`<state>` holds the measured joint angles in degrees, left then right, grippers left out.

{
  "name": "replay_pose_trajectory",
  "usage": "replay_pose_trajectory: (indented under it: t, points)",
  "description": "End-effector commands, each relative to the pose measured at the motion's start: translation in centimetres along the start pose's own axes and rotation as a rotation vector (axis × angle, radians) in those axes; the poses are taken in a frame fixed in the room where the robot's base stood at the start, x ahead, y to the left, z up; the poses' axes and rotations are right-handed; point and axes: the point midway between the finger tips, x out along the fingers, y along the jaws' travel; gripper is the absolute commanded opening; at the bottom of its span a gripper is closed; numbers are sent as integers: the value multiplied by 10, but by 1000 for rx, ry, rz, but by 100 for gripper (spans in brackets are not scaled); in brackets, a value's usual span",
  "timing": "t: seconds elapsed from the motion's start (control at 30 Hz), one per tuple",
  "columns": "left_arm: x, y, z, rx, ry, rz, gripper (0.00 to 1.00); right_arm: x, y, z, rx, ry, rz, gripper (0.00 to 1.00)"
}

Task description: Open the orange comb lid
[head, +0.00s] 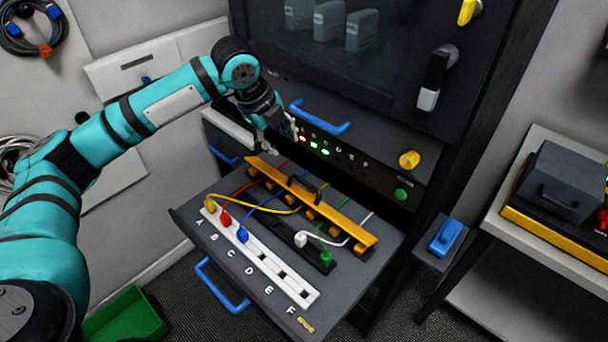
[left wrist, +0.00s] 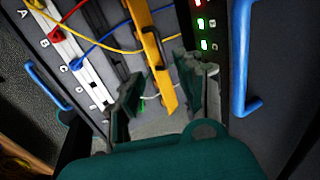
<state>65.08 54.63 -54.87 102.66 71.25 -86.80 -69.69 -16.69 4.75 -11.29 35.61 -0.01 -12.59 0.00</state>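The orange comb lid (head: 345,221) is a long bar lying across the cables in the pulled-out drawer, with a dark handle (head: 305,184) and orange blocks along its near side. In the left wrist view the lid (left wrist: 147,45) runs down between my finger tips. My left gripper (head: 277,141) is above the lid's far left end, in front of the cabinet's light panel. It is open and empty, and its fingers (left wrist: 160,70) are spread apart. I cannot tell the exact gap to the lid. My right gripper is not in view.
Red, yellow, blue, green and white cables run around a white lettered socket strip (head: 262,254) and a black strip (head: 318,252). A blue handle (head: 321,118) sticks out from the cabinet behind the gripper. The drawer's blue handle (head: 221,287) is at the front. A yellow knob (head: 409,159) is right.

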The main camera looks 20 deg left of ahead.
Motion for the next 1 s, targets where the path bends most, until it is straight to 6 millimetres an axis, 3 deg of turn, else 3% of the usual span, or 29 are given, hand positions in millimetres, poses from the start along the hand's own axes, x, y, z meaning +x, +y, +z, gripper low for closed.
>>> replay_pose_trajectory:
  t: [0.3, 0.7, 1.0]
  points:
    - [59, 0, -1, -1, 1, 3, 36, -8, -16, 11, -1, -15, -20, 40]
    - [142, 0, -1, -3, 1, 1, 36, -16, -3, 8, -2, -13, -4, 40]
    - [168, 0, -1, -2, -1, -2, 36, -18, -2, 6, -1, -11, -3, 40]
